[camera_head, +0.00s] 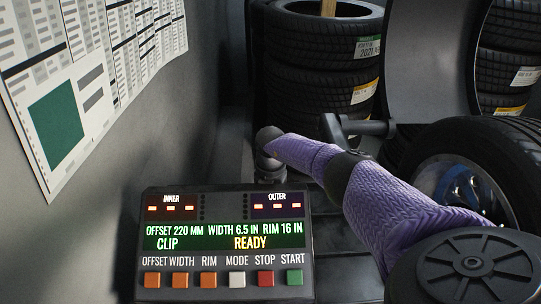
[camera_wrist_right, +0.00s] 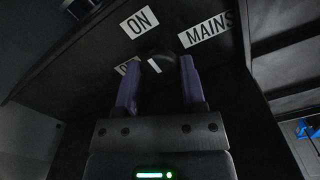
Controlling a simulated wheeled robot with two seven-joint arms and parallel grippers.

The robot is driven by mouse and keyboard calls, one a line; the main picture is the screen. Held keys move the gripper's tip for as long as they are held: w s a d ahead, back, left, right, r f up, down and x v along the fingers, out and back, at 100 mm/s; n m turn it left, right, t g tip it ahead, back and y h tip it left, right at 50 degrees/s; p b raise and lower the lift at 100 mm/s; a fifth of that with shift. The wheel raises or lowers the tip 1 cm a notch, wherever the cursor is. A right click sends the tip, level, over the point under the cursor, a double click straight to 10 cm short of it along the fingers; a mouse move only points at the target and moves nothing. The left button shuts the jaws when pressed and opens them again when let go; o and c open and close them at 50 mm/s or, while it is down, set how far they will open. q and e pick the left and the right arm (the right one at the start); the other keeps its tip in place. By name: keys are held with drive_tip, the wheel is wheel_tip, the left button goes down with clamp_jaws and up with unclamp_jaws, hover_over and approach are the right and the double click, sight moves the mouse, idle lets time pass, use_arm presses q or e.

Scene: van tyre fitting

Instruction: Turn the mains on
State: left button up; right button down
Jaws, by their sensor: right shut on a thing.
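In the right wrist view, my right gripper (camera_wrist_right: 161,64) has its two purple fingers on either side of a dark rotary knob (camera_wrist_right: 157,55), the mains switch, and is shut on it. A short white mark shows by the knob. An "ON" label (camera_wrist_right: 139,22) is above it and a "MAINS" label (camera_wrist_right: 207,30) is to its right. Another label (camera_wrist_right: 126,66), starting with "O", is partly hidden by a finger. In the head view, my purple right arm reaches forward and left; its gripper and the switch cannot be made out there. My left gripper is not in view.
A lit control panel (camera_head: 226,214) reads "CLIP" and "READY" in front, with several buttons below. A wheel (camera_head: 465,175) is at the right. Tyre stacks (camera_head: 318,75) stand behind. A wall with printed charts (camera_head: 85,70) is on the left.

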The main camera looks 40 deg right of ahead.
idle(0.3)
drive_tip(key=shift+c, duration=0.9)
unclamp_jaws()
wheel_tip(320, 180, up, 10)
drive_tip(key=p, duration=0.4)
